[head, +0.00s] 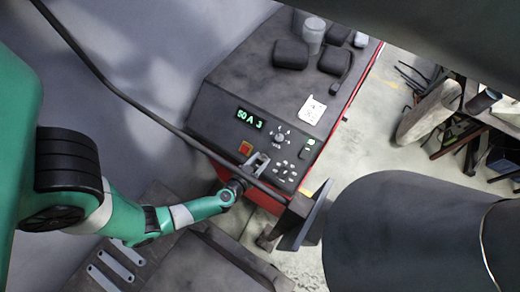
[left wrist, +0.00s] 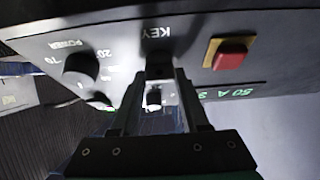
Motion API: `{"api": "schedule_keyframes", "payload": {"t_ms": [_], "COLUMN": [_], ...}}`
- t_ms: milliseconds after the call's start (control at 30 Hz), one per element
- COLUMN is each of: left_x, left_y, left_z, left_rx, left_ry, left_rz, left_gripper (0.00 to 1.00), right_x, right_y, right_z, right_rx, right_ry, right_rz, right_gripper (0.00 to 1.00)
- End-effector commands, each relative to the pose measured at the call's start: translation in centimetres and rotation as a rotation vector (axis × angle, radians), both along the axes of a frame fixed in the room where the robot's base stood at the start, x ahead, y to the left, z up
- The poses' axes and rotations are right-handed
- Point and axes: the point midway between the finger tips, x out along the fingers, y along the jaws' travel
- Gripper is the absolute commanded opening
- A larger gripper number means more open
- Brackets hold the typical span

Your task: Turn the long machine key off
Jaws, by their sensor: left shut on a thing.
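The machine's sloped black front panel (head: 225,112) carries a green display reading "50 A 3". My left gripper (head: 258,163) is at the panel, just below the red button. In the left wrist view, the gripper (left wrist: 158,76) is shut on the key at the upside-down KEY label (left wrist: 156,32). My right gripper is not in view.
A red button on a yellow square (left wrist: 230,55) is close beside the fingers. A black POWER knob (left wrist: 80,69) is on the other side. A dark cable (head: 105,83) crosses before the panel.

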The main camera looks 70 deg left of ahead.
Motion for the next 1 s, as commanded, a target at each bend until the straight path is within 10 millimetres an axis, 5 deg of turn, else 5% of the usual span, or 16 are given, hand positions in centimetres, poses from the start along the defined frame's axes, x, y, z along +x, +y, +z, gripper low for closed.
{"api": "schedule_keyframes", "payload": {"t_ms": [100,567,1000], "left_x": [0.0,0.1,0.3], "left_y": [0.0,-0.1,-0.2], "left_z": [0.0,0.3,0.4], "left_rx": [0.000,-0.041,-0.210], "left_ry": [0.000,-0.034,-0.173], "left_rz": [0.000,0.063,0.343], "left_gripper": [0.00,0.00,0.00], "right_x": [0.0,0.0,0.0], "right_y": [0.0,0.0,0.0], "right_z": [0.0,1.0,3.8], "right_rx": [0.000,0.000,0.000], "right_ry": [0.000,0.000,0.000], "right_rz": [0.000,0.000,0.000], "right_gripper": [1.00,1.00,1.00]}}
